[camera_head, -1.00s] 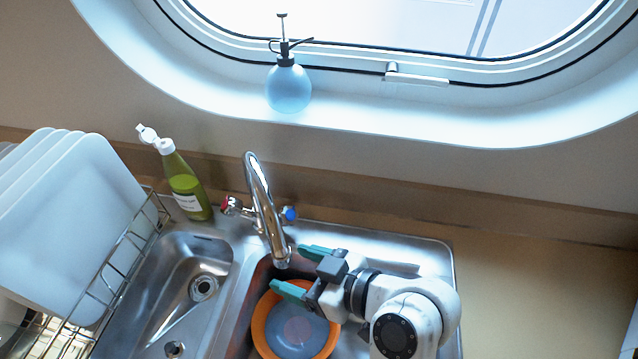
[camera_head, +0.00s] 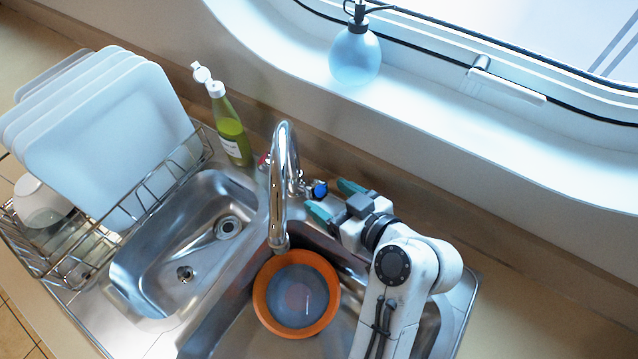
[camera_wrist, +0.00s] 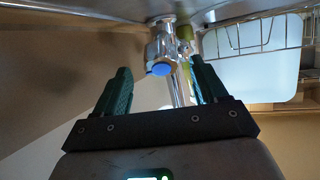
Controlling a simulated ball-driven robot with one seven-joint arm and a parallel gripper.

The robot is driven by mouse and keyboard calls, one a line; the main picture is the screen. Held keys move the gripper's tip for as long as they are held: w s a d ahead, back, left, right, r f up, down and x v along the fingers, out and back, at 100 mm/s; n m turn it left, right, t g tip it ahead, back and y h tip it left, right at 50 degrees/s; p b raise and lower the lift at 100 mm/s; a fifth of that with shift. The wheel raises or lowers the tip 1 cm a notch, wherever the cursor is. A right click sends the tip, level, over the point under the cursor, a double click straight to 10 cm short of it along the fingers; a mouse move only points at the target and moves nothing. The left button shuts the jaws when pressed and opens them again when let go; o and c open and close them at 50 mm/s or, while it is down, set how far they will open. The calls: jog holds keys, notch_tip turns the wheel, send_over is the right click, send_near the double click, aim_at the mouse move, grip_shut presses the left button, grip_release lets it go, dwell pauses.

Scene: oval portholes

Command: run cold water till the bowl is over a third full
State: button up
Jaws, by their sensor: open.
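The orange-rimmed bowl (camera_head: 262,300) sits in the right sink basin, under the tap spout (camera_head: 279,240). Its inside looks grey-blue; I cannot tell whether it holds water. No stream shows below the spout. The blue tap knob (camera_head: 320,188) is right of the spout, and the red knob (camera_head: 263,160) is partly hidden behind it. My gripper (camera_head: 332,199) is open and empty, its teal fingers close to the blue knob. In the wrist view the blue knob (camera_wrist: 162,69) appears between the fingers, ahead of them; touch cannot be made out.
A rack (camera_head: 165,180) with several white plates (camera_head: 110,140) stands left of the empty left basin (camera_head: 165,265). A green bottle (camera_head: 232,135) stands behind the sink. A blue spray bottle (camera_head: 355,55) is on the porthole sill. The counter right of the sink is clear.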

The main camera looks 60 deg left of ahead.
aim_at(322, 193)
jog(key=shift+p+x, duration=0.3)
jog(key=shift+x, duration=1.95)
jog(key=c, duration=1)
jog(key=shift+f+n+b, duration=0.3)
jog(key=shift+n+b, duration=0.2)
jog(key=shift+b, duration=0.6)
jog(key=shift+r+n, duration=0.2)
jog(key=shift+n, duration=0.1)
jog(key=o, duration=1)
